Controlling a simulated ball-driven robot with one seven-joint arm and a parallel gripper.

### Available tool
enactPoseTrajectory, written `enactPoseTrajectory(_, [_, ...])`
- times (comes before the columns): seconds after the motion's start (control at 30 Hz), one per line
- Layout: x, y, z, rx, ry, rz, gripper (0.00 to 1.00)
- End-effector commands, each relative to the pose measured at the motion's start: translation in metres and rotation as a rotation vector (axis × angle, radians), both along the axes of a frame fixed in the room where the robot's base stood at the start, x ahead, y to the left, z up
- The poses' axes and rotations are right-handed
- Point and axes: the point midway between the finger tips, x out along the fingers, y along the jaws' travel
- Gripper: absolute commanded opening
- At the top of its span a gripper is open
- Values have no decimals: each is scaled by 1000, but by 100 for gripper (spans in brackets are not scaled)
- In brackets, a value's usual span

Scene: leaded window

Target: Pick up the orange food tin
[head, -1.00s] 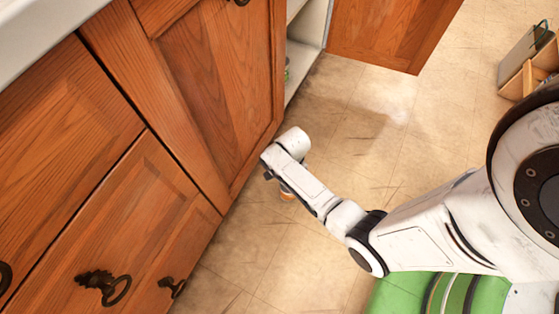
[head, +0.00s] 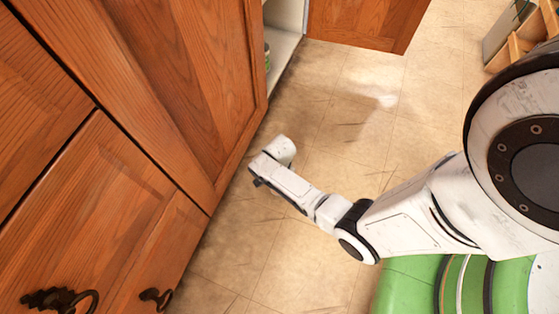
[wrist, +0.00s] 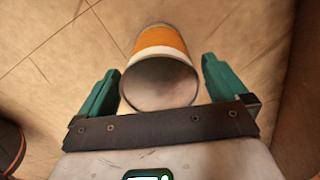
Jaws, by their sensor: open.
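The orange food tin (wrist: 161,42) shows in the wrist view, with an orange band, pale edges and a grey round end facing the camera. It lies between the two green fingers of my gripper (wrist: 160,85), with a gap visible on the right side and a narrow one on the left. My gripper is open. In the head view the tin is hidden behind my arm, and my fingers cannot be made out there; only the white wrist shows above the floor, beside the cabinet.
Wooden cabinet fronts (head: 190,80) with dark handles stand close on the left. An open cabinet door (head: 365,22) juts out at the top, beside a pale interior with a greenish item. A wooden rack (head: 520,40) stands at the upper right. Tiled floor (head: 350,110) between is clear.

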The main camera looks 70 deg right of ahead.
Motion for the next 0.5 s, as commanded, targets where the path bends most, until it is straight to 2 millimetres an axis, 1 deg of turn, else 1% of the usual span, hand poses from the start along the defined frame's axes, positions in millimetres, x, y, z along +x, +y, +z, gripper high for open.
enactPoseTrajectory(0.2, [0,0,0,0,-1,0,100])
enactPoseTrajectory(0.5, [0,0,0,0,0,0,71])
